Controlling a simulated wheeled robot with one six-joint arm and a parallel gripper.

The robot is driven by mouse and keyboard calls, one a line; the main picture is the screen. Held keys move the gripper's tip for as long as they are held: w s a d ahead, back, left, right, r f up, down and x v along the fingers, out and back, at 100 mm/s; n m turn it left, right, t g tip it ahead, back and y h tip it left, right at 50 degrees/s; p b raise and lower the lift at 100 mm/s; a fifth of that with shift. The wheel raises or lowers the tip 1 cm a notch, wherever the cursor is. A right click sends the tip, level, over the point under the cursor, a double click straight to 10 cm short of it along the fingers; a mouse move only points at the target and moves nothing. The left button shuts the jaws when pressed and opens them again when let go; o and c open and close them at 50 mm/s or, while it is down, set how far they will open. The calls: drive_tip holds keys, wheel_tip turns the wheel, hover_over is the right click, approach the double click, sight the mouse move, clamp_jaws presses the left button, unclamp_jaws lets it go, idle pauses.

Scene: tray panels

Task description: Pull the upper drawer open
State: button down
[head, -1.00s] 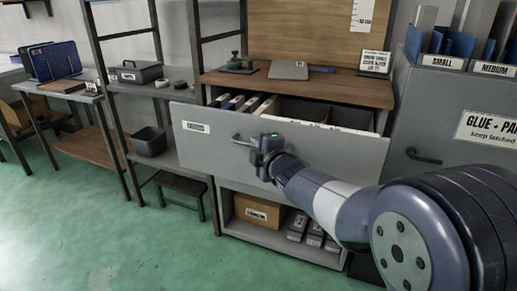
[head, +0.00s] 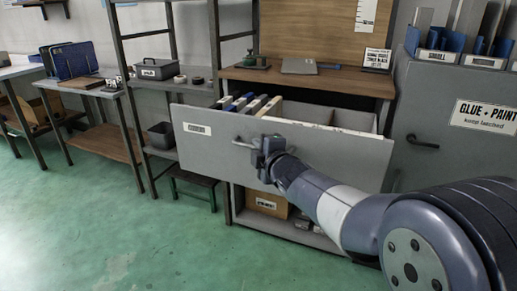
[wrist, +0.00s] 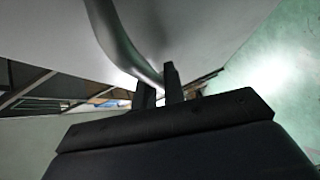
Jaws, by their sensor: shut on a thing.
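The upper drawer (head: 215,155) is a wide grey drawer with a white label at its left, and it stands well out of the bench. Files with blue, white and brown spines show inside it at the left. My gripper (head: 262,146) is at the drawer's front, shut on the bar handle (head: 242,143). In the wrist view the curved metal handle (wrist: 122,42) runs down between the two dark fingers (wrist: 159,88). The handle's right part is partly hidden behind my gripper in the head view.
A lower shelf holds a cardboard box (head: 267,203). A grey cabinet (head: 425,120) labelled "GLUE + PAINT" stands at the right. A dark step stool (head: 195,183) stands left of the drawer. The green floor (head: 110,240) in front is clear.

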idle(0.3)
drive_tip(key=c, duration=1.8)
unclamp_jaws()
drive_tip(key=shift+o, duration=0.2)
drive_tip(key=p+v, duration=0.2)
drive_tip(key=v, duration=0.8)
drive_tip(key=shift+s+p, duration=0.3)
drive_tip(key=shift+s, duration=0.1)
drive_tip(key=shift+d, duration=0.1)
